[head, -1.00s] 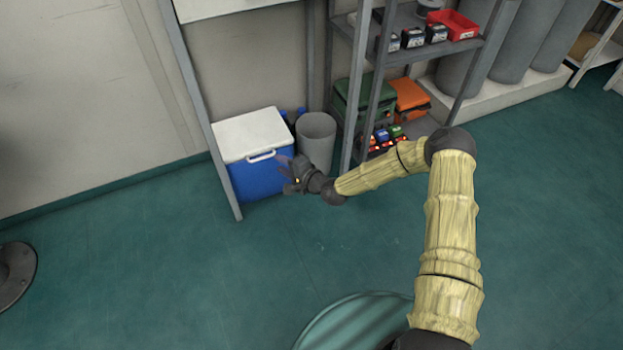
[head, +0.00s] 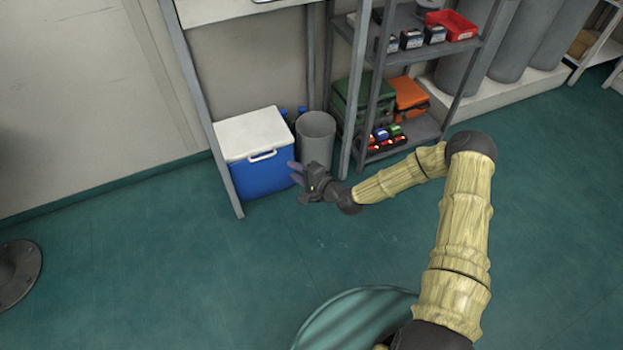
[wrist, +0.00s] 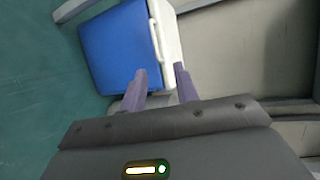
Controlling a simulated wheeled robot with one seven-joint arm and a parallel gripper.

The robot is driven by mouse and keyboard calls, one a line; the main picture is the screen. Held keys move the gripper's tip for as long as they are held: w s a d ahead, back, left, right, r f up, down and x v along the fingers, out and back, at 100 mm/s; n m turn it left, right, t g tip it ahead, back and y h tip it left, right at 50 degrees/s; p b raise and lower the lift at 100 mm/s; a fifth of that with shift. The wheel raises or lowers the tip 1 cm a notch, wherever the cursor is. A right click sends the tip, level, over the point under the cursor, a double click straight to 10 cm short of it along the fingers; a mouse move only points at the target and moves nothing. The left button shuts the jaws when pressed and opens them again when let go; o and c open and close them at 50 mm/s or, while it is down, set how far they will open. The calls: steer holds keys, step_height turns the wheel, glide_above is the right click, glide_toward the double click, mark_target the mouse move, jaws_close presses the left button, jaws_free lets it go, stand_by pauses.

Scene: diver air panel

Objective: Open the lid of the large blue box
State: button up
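The large blue box (head: 262,178) stands on the floor against the wall, with a white lid (head: 251,132) and a white handle (head: 262,156) on its front. The lid is closed. In the wrist view the blue body (wrist: 118,48), the white lid (wrist: 170,42) and the handle (wrist: 153,40) appear turned sideways, beyond the fingers. My gripper (head: 294,173) is in front of the box's right side, apart from it. In the wrist view its two purple fingers (wrist: 160,78) are spread with nothing between them. The box's lower right corner is partly hidden by the gripper.
A grey bin (head: 316,140) stands right beside the box, with blue bottles (head: 284,113) behind. A grey table leg (head: 205,125) rises at the box's left. A metal shelf (head: 370,90) with cases stands to the right. The green floor (head: 130,260) in front is clear.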

steer(key=p+v, duration=0.2)
steer(key=v, duration=0.4)
steer(key=shift+s, duration=0.15)
stand_by(0.5)
steer(key=shift+d+f, duration=0.15)
stand_by(0.6)
